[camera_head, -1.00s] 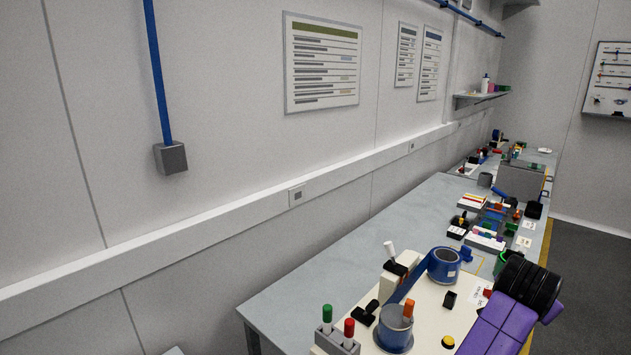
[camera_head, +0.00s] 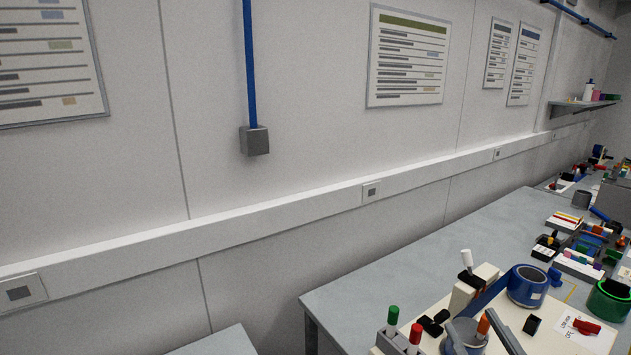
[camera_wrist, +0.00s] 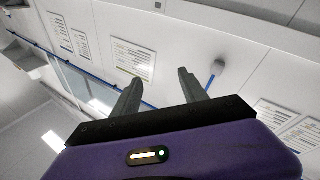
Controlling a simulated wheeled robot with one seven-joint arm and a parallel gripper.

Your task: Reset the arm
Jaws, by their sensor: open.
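My gripper (camera_wrist: 156,78) shows in the wrist view, with its two dark grey fingers spread apart and nothing between them. Its purple body fills the bottom of that view. Beyond the fingers is the wall with posters, seen at a tilt. In the head view, two grey bars at the bottom edge, in front of the bench items, look like the fingertips of my gripper (camera_head: 474,322). The rest of my arm is out of that view.
The grey bench (camera_head: 400,268) runs along the wall at right. On it are a blue roll (camera_head: 527,287), a green roll (camera_head: 609,301), red and green markers and several small parts. A wall box (camera_head: 254,141) hangs under a blue conduit.

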